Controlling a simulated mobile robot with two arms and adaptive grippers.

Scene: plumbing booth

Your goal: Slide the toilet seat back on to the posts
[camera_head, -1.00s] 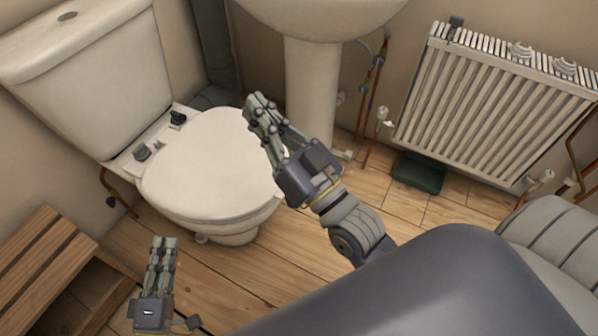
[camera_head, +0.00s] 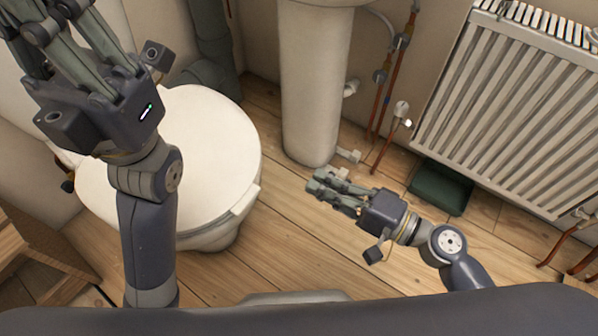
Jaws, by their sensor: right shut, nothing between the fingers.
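The white toilet seat with its lid down (camera_head: 215,145) lies over the toilet bowl (camera_head: 215,235). A short straight strip shows at its lower right edge. My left gripper (camera_head: 68,35) is raised large at the upper left, in front of the cistern and the seat's left part. It hides the posts. Its fingertips run out of the top of the picture, so its opening is unclear, and no contact with the seat can be made out. My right gripper (camera_head: 322,183) is shut and empty, over the floor to the right of the bowl, clear of the seat.
A white pedestal (camera_head: 315,90) stands behind my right gripper, with copper pipes (camera_head: 388,85) beside it. A radiator (camera_head: 510,110) and a dark green box (camera_head: 440,187) are at the right. A wooden slatted piece (camera_head: 35,260) is at the lower left. Wooden floor lies between.

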